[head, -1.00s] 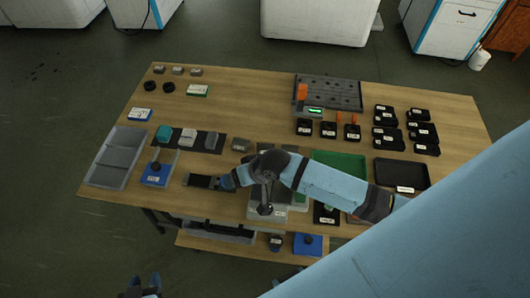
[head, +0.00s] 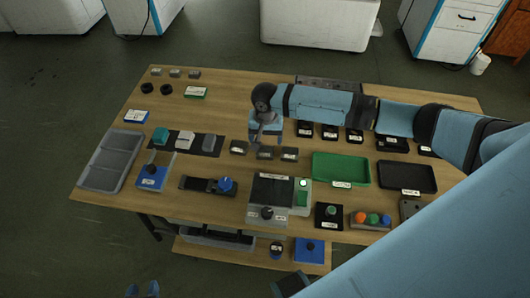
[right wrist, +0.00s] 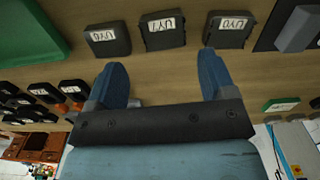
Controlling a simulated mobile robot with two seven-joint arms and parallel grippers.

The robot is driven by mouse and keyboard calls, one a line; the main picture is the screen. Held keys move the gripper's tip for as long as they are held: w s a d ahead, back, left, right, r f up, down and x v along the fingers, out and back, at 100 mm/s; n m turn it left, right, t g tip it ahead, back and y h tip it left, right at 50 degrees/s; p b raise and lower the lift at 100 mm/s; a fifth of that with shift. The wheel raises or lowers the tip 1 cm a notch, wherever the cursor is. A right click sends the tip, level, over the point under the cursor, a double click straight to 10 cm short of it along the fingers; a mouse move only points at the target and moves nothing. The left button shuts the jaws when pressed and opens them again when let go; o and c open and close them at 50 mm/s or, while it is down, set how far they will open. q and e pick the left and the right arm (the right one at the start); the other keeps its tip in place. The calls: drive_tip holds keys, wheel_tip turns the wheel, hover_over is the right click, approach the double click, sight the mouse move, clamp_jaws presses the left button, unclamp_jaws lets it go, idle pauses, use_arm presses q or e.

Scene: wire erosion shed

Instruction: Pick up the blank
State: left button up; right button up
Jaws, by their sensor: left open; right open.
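Three dark grey blocks with white labels, which I take for blanks, lie in a row mid-table. They are a left block (head: 238,147), a middle block (head: 265,153) and a right block (head: 289,154). The right wrist view shows them as UY0 (right wrist: 232,38), UY7 (right wrist: 163,39) and UY6 (right wrist: 108,45). My right gripper (head: 265,140) is open and empty, just behind and above the middle block; in its wrist view the fingers (right wrist: 163,62) straddle UY7's line, with UY7 beyond the tips. My left gripper (head: 142,291) is open at the bottom edge, off the table.
A green tray (head: 341,169) and a black tray (head: 406,177) lie to the right. A scale-like device (head: 267,213) stands in front of the blocks. A black mat (head: 212,152) with small blocks is to the left.

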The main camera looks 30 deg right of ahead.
sight(265, 152)
drive_tip(key=f, duration=0.8)
drive_tip(key=shift+w+f, duration=0.15)
drive_tip(key=shift+w, duration=0.15)
drive_tip(key=c, duration=1)
